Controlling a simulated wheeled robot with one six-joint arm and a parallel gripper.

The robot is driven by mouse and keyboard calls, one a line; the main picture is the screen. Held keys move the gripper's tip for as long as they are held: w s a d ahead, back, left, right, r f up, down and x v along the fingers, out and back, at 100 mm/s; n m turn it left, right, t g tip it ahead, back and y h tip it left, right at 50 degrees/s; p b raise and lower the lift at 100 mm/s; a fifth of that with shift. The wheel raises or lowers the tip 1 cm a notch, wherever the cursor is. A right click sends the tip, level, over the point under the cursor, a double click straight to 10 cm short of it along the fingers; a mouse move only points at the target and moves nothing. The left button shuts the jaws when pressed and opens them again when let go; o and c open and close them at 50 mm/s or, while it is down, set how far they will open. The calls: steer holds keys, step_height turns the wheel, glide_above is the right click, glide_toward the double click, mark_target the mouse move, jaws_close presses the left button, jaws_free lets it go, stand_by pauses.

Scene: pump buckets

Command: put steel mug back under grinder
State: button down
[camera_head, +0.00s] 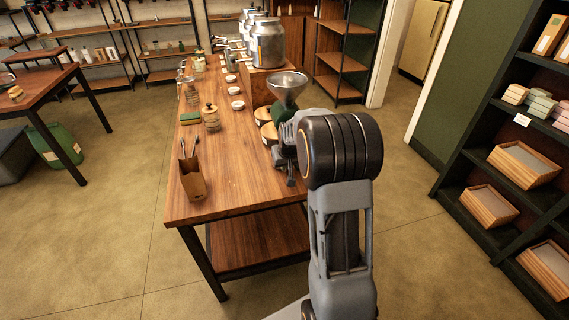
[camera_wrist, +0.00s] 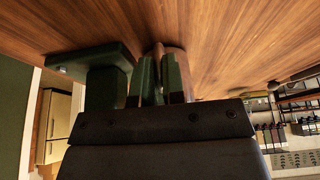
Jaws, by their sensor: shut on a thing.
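The grinder (camera_head: 288,92), with a steel funnel hopper on top, stands near the right edge of the long wooden table; my arm hides part of its body. In the wrist view, the dark green fingers of my gripper (camera_wrist: 163,80) are close together, just above the table top. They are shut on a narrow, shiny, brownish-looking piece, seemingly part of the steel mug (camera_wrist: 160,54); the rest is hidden. A dark green flat piece on a post (camera_wrist: 102,58), which may be the grinder's base, is just left of the fingers.
On the long table (camera_head: 235,185) are a brown holder with tools (camera_head: 192,180), a glass jar (camera_head: 211,118), small white dishes (camera_head: 237,105) and round wooden-looking containers (camera_head: 265,117). Large steel canisters (camera_head: 268,45) stand farther back. Shelves (camera_head: 520,130) line the right; floor between is clear.

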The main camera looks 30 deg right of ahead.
steer(key=shift+d+f, duration=0.1)
steer(key=shift+f, duration=0.1)
steer(key=c, duration=1.2)
jaws_free()
steer(key=shift+s+r, duration=0.1)
steer(key=shift+r, duration=0.6)
steer(key=shift+s+a+r, duration=0.25)
steer(key=shift+s+r, duration=0.6)
steer(key=shift+s, duration=0.2)
steer(key=s+a, duration=0.2)
steer(key=s, duration=0.8)
steer(key=s+a+r, duration=0.1)
steer(key=s+a, duration=0.2)
steer(key=a, duration=0.1)
steer(key=s+a+r+n+g, duration=0.1)
steer(key=s+a, duration=0.3)
steer(key=s+a+r+n+y+b, duration=0.1)
steer(key=s+a+r, duration=0.1)
steer(key=s+a, duration=0.2)
steer(key=shift+s+a, duration=0.15)
steer(key=shift+a, duration=0.2)
